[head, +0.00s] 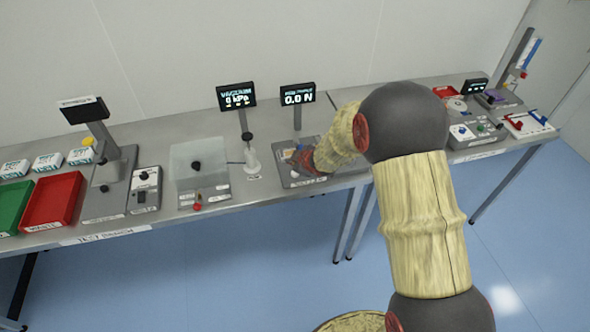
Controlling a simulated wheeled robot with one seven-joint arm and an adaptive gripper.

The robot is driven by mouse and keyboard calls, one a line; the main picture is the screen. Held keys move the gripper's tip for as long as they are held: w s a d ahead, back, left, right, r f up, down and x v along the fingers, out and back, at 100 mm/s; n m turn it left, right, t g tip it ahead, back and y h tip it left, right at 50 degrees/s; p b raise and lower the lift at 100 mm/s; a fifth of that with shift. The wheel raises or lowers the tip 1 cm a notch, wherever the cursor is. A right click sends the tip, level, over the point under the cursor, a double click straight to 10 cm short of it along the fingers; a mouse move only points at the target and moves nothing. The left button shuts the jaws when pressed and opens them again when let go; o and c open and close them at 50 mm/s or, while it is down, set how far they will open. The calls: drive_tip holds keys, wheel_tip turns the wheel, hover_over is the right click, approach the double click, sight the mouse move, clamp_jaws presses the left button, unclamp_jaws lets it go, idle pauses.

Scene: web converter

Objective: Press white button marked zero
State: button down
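A grey instrument (295,182) stands on the bench with a black display (297,95) on a post that reads 0.0 N. My arm reaches over its right side, and my gripper (300,158) is low over the instrument's top. The gripper is small, dark and partly covered by my wrist, so I cannot tell whether its fingers are open or shut, or whether they touch anything. A small white spot (294,175) shows on the instrument near the gripper. I cannot read a zero mark on it.
To the left are the VACUUM display (236,95), a clear box (198,163), a small grey control box (145,188), a red tray (52,201) and a green tray (14,205). To the right, a second bench (497,148) holds more instruments. The blue floor in front is clear.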

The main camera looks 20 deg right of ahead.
drive_tip(key=shift+r+p, duration=1)
drive_tip(key=shift+r, duration=0.4)
drive_tip(key=shift+f, duration=0.1)
